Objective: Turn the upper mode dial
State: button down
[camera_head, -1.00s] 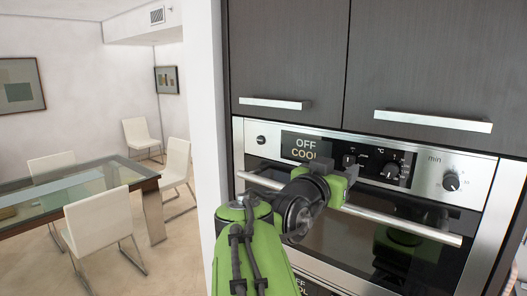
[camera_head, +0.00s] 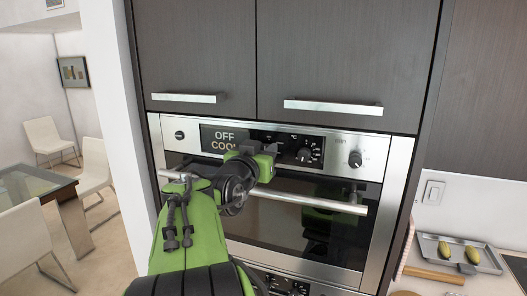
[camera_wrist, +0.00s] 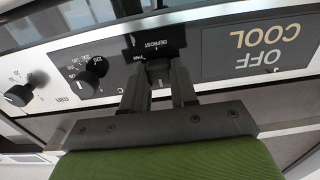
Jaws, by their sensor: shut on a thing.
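The upper oven's mode dial (camera_wrist: 158,74) is a dark knob beside the DEFROST and FAN labels in the wrist view, which shows the panel upside down. My gripper (camera_wrist: 158,92) has a finger on each side of this dial and is shut on it. In the head view my gripper (camera_head: 262,156) is at the panel just right of the display (camera_head: 224,138) and mostly hides the dial. The display reads OFF COOL.
The temperature dial (camera_head: 305,153) and the min dial (camera_head: 355,159) are on the same panel, farther right. The oven handle bar (camera_head: 310,202) runs just below my gripper. A tray (camera_head: 455,252) stands on the counter at right.

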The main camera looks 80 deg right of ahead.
jog(key=shift+f+m+b, duration=0.1)
jog(key=shift+m+b, duration=0.2)
jog(key=shift+b, duration=0.15)
jog(key=shift+s+f+m+b, duration=0.1)
jog(key=shift+m+b, duration=4.05)
jog(key=shift+m, duration=1.65)
jog(key=shift+f+m+b, duration=0.1)
jog(key=shift+m+b, duration=4)
jog(key=shift+m, duration=1.7)
jog(key=c, duration=0.9)
grip_release()
